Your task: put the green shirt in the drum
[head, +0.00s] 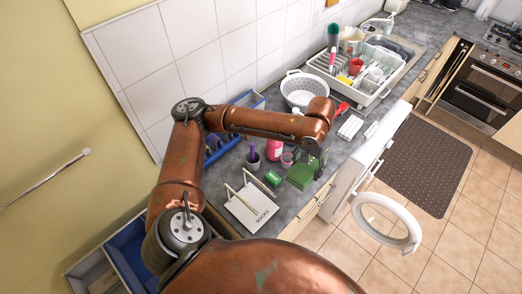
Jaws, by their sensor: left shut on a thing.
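The green shirt (301,175) hangs as a folded green cloth at the counter's front edge, in the middle of the head view. My left gripper (313,156) is shut on its upper part, and the jaws are partly hidden by my arm. The white washing machine (352,178) stands under the counter to the right of the shirt. Its round door (386,223) is swung open towards the floor. The drum inside is hidden from this angle. My right gripper is not in view.
On the counter are a socks sign (250,207), a small green box (272,178), a pink bottle (274,150), a white colander (303,90) and a dish rack (366,75). A blue bin (130,248) stands at lower left. A dark mat (418,165) lies on the open floor.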

